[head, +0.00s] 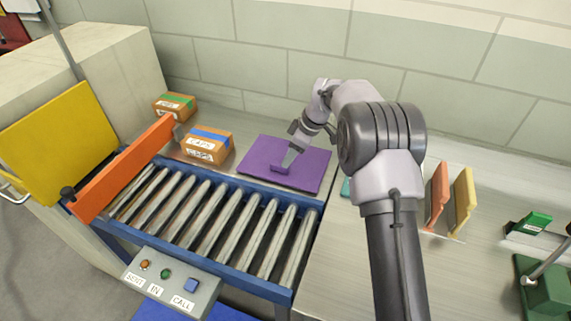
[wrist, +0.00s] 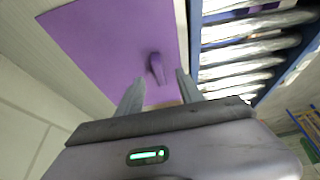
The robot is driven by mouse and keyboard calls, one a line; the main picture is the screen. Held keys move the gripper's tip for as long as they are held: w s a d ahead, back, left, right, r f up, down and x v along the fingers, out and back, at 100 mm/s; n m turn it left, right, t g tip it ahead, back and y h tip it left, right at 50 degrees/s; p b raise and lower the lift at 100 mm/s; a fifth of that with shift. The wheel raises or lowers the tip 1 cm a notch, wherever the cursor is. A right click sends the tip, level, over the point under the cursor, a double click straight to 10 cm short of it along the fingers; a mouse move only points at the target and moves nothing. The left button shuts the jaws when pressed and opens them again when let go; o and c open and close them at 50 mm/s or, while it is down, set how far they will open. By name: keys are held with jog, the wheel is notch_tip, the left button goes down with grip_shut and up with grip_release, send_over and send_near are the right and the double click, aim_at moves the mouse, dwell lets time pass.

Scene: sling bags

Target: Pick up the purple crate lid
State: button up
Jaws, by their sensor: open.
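The purple crate lid (head: 309,170) lies flat on the surface behind the roller conveyor in the head view. It has a raised purple handle (wrist: 156,69), which shows in the wrist view. My gripper (wrist: 157,90) is open, with its two fingers pointing toward the lid and the handle just beyond and between the fingertips. In the head view my gripper (head: 287,163) is over the lid's handle. Whether the fingers touch the lid cannot be told. The handle stands clear of both fingers in the wrist view.
The roller conveyor (head: 225,217) runs in front of the lid, with an orange bar (head: 125,168) across its left end. Two cardboard boxes, one with a blue strip (head: 207,146) and one with a green strip (head: 175,106), stand left of the lid. Orange and yellow panels (head: 463,200) stand at right.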

jog(key=x, duration=0.2)
jog(key=b+x, duration=0.1)
jog(key=x, duration=0.1)
jog(key=b+x, duration=0.1)
jog(key=x, duration=0.2)
jog(key=shift+w+a+r, duration=0.25)
jog(key=shift+w+a, duration=0.1)
jog(key=shift+d+r, duration=0.1)
jog(key=shift+r, duration=0.05)
jog(key=shift+c, duration=0.4)
grip_shut()
